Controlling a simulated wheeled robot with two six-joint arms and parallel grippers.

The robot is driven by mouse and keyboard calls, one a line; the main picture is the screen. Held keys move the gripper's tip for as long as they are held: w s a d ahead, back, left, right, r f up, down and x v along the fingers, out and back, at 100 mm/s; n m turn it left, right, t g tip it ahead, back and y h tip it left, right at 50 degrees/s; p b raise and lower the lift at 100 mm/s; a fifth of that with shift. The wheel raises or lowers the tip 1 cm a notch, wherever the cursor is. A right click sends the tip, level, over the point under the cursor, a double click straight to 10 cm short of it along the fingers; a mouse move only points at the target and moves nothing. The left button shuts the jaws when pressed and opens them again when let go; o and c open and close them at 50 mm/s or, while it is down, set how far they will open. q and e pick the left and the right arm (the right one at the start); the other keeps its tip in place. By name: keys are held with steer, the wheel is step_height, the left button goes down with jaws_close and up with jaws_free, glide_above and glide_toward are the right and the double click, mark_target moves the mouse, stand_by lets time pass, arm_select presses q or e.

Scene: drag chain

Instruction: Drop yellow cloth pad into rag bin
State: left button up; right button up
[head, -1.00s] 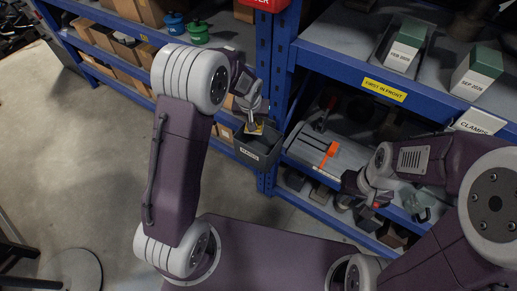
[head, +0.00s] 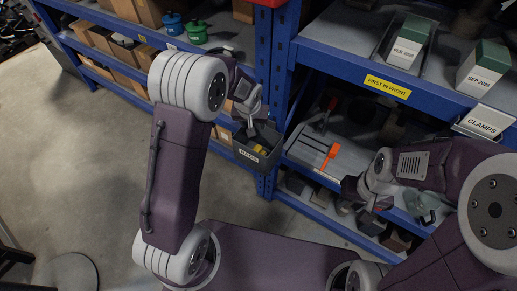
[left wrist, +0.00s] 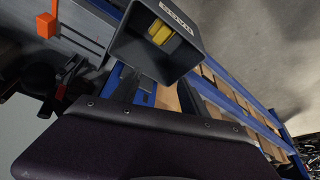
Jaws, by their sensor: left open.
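The yellow cloth pad (head: 260,149) lies inside the grey rag bin (head: 266,163), which hangs at the blue shelf post and bears a RAGS label. The left wrist view shows the pad (left wrist: 161,32) down in the bin, with the bin's rim (left wrist: 190,62) around it. My left gripper (head: 250,131) is open and empty, just above the bin opening, apart from the pad. My right gripper (head: 376,203) is in front of the right shelf, away from the bin; its fingers are too small and dark to read.
An orange-handled tool (head: 330,155) lies on the grey shelf surface right of the bin. Cardboard boxes (head: 125,48) fill the left shelves.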

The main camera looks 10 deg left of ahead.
arm_select(q)
steer(key=v, duration=0.8)
steer(key=shift+p, duration=0.35)
steer(key=s+a+r+p, duration=0.2)
steer(key=s+r+p, duration=0.1)
steer(key=r+p, duration=0.15)
steer(key=s+f+g, duration=0.3)
steer(key=s+f, duration=0.1)
steer(key=s, duration=1.3)
steer(key=shift+s+a+m+h+p, duration=0.15)
steer(key=shift+a+m+h+p, duration=0.2)
steer(key=shift+a, duration=0.1)
steer(key=shift+s+f, duration=0.1)
